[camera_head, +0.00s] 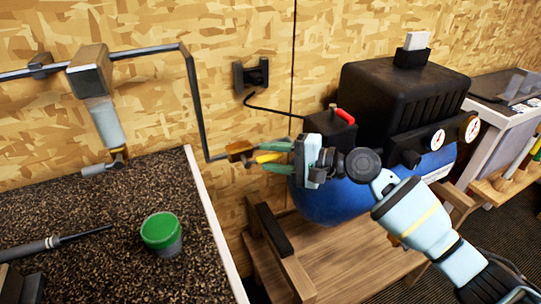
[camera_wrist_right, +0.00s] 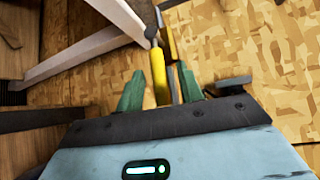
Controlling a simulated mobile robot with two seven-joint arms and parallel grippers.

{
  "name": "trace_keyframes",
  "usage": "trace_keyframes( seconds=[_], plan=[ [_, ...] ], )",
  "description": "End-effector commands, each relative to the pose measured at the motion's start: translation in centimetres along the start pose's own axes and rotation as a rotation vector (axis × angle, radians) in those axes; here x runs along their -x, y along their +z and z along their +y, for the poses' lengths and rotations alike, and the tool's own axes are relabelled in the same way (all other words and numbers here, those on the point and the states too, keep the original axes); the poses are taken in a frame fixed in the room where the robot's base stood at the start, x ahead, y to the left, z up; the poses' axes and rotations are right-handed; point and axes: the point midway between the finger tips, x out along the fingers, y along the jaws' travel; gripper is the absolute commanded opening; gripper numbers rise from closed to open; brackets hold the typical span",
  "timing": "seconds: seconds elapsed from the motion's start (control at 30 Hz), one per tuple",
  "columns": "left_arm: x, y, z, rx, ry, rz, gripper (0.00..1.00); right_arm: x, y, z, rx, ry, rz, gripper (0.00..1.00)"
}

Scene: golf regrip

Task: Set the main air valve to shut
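The main air valve has a brass body (camera_head: 240,151) on the pipe by the wall and a yellow lever (camera_head: 268,157) pointing right, toward my gripper. My right gripper (camera_head: 277,157) has its two green fingers apart, one on each side of the lever. In the right wrist view, the yellow lever (camera_wrist_right: 159,76) stands between the open fingertips (camera_wrist_right: 161,84), with a gap visible on its left. I cannot tell whether the right finger touches it. The brass part (camera_wrist_right: 168,28) shows beyond the fingertips. My left gripper is not in view.
A blue compressor tank (camera_head: 330,203) with a black housing (camera_head: 398,100) stands close behind my right gripper. The grey pipe (camera_head: 193,95) runs along the wall.

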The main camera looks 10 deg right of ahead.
Motion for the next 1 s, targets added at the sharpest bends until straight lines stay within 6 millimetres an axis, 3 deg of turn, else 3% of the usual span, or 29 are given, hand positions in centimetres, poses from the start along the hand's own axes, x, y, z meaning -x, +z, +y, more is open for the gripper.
trace_keyframes(
  seconds=[0.37, 0.67, 1.0],
  plan=[
    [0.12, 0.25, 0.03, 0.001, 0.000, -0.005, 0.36, -0.85, 0.01, 0.01, 0.001, 0.000, 0.000, 0.37],
    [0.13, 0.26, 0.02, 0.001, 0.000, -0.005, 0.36, -0.82, 0.01, 0.02, 0.001, 0.000, 0.000, 0.02],
    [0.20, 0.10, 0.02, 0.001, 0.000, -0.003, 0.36, -0.80, 0.01, -0.04, 0.004, 0.004, 0.001, 0.00]
  ],
)
